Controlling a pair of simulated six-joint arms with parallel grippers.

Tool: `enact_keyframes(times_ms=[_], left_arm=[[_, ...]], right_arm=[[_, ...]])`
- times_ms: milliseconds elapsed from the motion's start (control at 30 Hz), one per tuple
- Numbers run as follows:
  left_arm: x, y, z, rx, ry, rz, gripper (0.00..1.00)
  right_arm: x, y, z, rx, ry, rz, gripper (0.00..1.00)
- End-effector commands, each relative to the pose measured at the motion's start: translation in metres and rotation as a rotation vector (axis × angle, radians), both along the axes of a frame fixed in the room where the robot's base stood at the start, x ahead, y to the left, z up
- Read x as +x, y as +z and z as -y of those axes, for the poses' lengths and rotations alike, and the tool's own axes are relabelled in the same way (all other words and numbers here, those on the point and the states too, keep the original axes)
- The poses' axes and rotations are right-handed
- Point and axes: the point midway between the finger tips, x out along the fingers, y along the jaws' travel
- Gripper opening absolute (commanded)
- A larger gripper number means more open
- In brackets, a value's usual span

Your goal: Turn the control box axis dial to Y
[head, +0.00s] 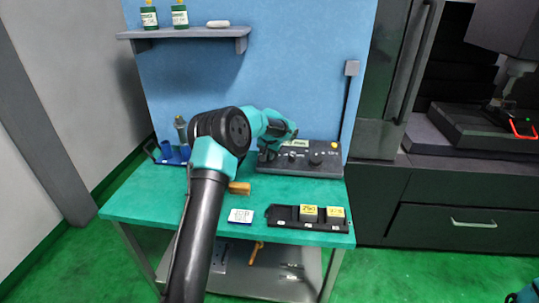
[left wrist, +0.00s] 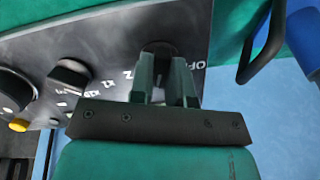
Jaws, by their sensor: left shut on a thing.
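The control box (head: 318,160) is a dark panel with knobs, buttons and a small display at the back of the green table. It also shows in the left wrist view (left wrist: 110,30). My left gripper (left wrist: 163,75) reaches the left end of the panel, its two fingers shut on the axis dial (left wrist: 160,48), a dark round knob. White letters surround this dial: OFF on one side, Z and smaller marks on the other. The dial's pointer is hidden by the fingers. In the head view my left arm covers the dial. My right gripper is not in view.
Two other knobs (left wrist: 70,75) and a yellow button (left wrist: 18,125) are on the same panel. A blue holder (head: 172,153) stands left on the table. A black tray with yellow-topped blocks (head: 307,217), a white labelled card (head: 241,216) and a wooden-coloured piece (head: 240,188) lie in front.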

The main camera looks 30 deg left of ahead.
Motion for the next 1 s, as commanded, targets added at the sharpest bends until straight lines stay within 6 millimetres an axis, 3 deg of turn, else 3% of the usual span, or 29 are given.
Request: enact_keyframes(times_ms=[600,633,867,1000], left_arm=[[0.0,0.0,0.0002,0.02,-0.055,-0.009,0.0],[0.0,0.0,0.0002,0.02,-0.055,-0.009,0.19],[0.0,0.0,0.0001,0.02,-0.055,-0.009,0.41],[0.0,0.0,0.0001,0.02,-0.054,-0.009,0.43]], right_arm=[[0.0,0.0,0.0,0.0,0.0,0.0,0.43],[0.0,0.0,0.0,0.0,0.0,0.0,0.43],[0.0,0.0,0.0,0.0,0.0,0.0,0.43],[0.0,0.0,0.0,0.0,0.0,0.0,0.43]])
